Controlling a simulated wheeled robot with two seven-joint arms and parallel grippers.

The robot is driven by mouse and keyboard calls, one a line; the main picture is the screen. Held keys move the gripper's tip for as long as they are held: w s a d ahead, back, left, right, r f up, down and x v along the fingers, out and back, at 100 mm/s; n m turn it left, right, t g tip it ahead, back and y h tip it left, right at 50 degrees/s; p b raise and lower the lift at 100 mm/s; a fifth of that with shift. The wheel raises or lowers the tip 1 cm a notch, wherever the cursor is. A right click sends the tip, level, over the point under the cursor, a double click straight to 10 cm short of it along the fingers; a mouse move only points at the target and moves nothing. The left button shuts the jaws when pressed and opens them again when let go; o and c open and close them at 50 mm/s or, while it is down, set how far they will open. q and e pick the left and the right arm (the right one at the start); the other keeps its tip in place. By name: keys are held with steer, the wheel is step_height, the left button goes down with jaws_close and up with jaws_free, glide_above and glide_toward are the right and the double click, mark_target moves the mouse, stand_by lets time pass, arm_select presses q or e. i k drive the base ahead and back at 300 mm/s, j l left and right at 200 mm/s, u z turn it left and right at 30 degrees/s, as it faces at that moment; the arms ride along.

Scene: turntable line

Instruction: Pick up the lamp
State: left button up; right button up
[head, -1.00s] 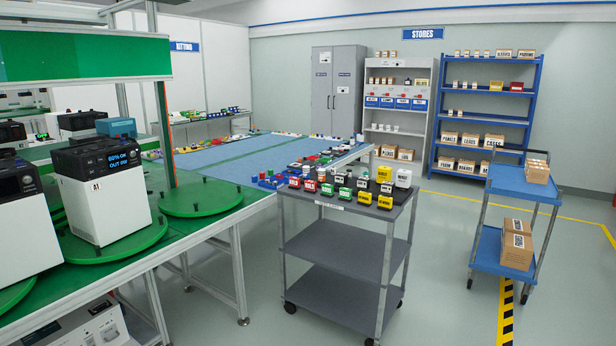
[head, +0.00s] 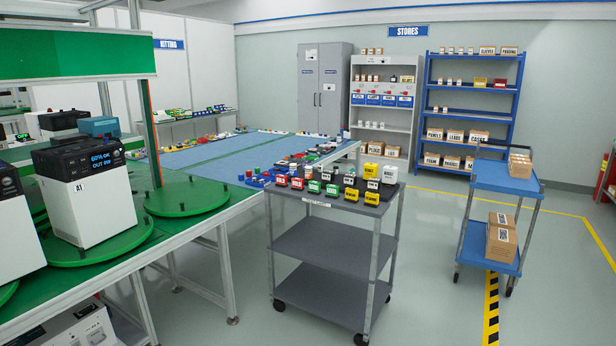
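I cannot pick out the lamp with certainty. Several small coloured blocks, among them red blocks (head: 297,183), green blocks (head: 314,186) and yellow blocks (head: 372,197), stand in rows on the top of the grey cart (head: 345,209) in the middle. Their labels are too small to read surely, and any of them may be a lamp. More small coloured parts (head: 258,178) lie along the edge of the blue-topped bench (head: 215,153) behind. Neither of my grippers is in view.
Green turntables (head: 187,198) on a long bench at left carry white units (head: 80,208) with dark tops. A blue cart (head: 507,178) with cardboard boxes (head: 501,236) stands at right. Shelves (head: 470,120) and a grey cabinet (head: 323,85) line the back. Floor between the carts is clear.

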mark_target(308, 169)
steer(key=i+j, duration=0.2)
steer(key=i, duration=0.3)
steer(key=i+j+z, duration=0.15)
steer(key=i, duration=0.3)
steer(key=i+j, duration=0.25)
steer(key=i, duration=0.25)
steer(key=i+j+z, duration=0.1)
steer(key=i, duration=0.35)
steer(key=i+j, duration=0.35)
steer(key=i+z, duration=0.05)
steer(key=i, duration=0.05)
